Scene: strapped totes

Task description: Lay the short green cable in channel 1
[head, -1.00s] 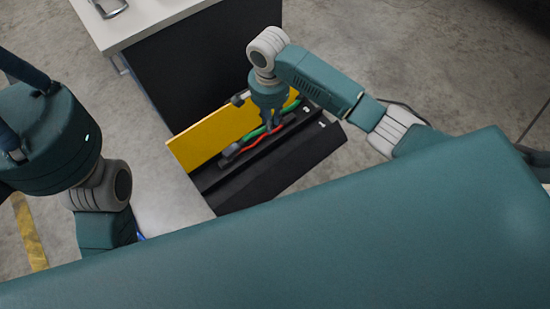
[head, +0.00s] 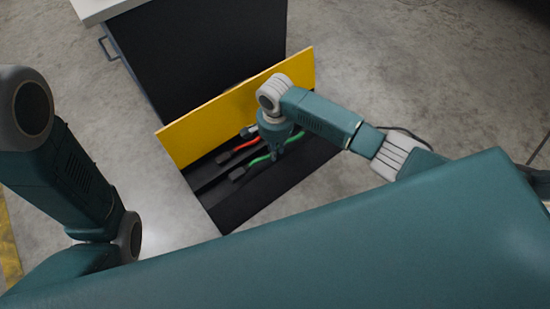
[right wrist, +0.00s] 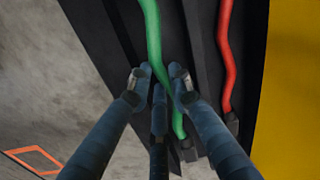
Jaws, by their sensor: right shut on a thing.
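The short green cable (head: 262,159) stretches over the front part of the black channel tray (head: 208,192), with a dark connector (head: 237,174) at its left end. My right gripper (head: 276,156) is above the tray and shut on the green cable. In the right wrist view the green cable (right wrist: 153,40) runs between the fingertips (right wrist: 158,74). I cannot tell whether the cable is down in a channel or above it. No channel number is readable. My left arm shows at the left, but its gripper is out of view.
A red cable (head: 240,146) lies farther back in the tray, beside a tall yellow panel (head: 190,136); it also shows in the right wrist view (right wrist: 225,50). A dark cabinet (head: 215,50) with a pale top stands behind. The floor right of the cabinet is clear.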

